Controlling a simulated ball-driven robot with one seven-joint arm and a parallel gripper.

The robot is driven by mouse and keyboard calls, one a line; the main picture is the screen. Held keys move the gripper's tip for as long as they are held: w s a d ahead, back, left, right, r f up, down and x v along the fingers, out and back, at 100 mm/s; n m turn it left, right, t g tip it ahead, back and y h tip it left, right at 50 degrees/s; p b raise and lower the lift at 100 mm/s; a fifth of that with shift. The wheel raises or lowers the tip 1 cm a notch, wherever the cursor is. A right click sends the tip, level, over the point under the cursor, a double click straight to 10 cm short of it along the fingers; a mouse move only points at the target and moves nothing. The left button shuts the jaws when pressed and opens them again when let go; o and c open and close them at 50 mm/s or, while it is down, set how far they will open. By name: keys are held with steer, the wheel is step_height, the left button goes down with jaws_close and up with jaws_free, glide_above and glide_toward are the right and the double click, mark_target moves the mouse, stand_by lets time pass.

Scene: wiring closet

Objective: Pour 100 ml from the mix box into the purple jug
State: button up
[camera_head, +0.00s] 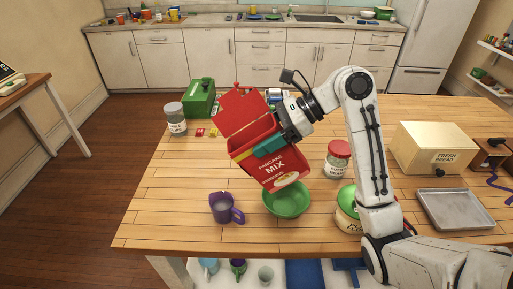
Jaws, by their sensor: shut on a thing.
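The red pancake mix box (282,172) is held tilted above the wooden table, its open lid flap (244,107) up and to the left. My gripper (268,146) is shut on the box, with teal fingers across its side. The purple jug (223,208) stands upright on the table, below and to the left of the box, apart from it. Some pale content seems to show inside the jug, but I cannot tell how much. No stream from the box is visible.
A green bowl (287,200) sits right below the box. A red-lidded jar (337,160), a green-lidded tub (347,210), a grey tray (455,209) and a bread box (434,148) stand to the right. A glass jar (175,119) and a green box (201,98) stand behind left.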

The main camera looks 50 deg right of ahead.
steer(key=shift+s+d+f+t+y+b, duration=0.3)
steer(key=shift+s+d+t+y, duration=0.1)
steer(key=shift+t+y, duration=0.4)
steer(key=shift+s+d+f+t+y+b, duration=0.15)
steer(key=shift+s+d+t+y+b, duration=0.2)
steer(key=shift+t+y, duration=0.4)
steer(key=shift+s+d+f+t+y+b, duration=0.3)
steer(key=shift+d+t+y, duration=0.1)
steer(key=shift+t+y, duration=0.35)
